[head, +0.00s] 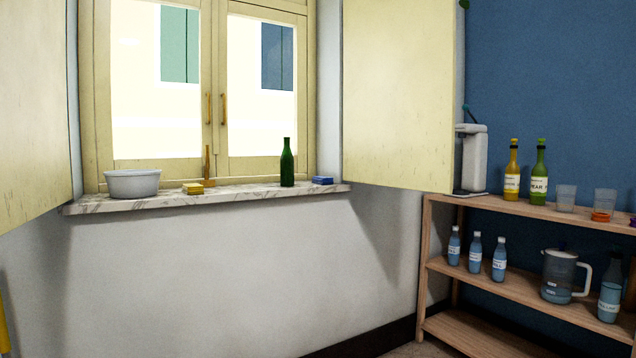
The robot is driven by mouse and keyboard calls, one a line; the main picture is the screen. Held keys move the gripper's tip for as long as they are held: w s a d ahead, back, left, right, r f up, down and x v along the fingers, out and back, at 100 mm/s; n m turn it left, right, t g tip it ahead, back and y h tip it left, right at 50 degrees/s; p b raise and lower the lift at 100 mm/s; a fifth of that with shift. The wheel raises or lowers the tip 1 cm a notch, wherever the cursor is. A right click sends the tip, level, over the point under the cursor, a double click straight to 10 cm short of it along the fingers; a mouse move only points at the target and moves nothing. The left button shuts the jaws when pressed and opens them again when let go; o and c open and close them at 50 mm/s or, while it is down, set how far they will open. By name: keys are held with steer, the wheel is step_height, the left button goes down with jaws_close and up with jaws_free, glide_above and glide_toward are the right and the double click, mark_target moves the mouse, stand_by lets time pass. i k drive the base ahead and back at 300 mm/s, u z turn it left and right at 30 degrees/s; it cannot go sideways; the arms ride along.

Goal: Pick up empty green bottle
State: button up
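A dark green bottle (287,165) stands upright on the right part of the marble window sill (130,201), in front of the window. It has no visible label, and I cannot see whether anything is inside. Another green bottle (539,175), yellow-green with a pale label, stands on the top of the wooden shelf at the right, beside a yellow bottle (512,172). My gripper is not in view.
The sill also holds a white bowl (132,184), a yellow sponge (193,188), a brown upright object and a blue sponge (322,181). Open shutters (398,95) flank the window. The wooden shelf (480,205) holds cups, water bottles and a jug (563,277).

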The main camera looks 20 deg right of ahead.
mark_target(286, 159)
steer(key=z, duration=0.85)
steer(key=i, duration=0.8)
steer(key=z, duration=0.6)
steer(key=i, duration=0.65)
steer(key=u, duration=0.35)
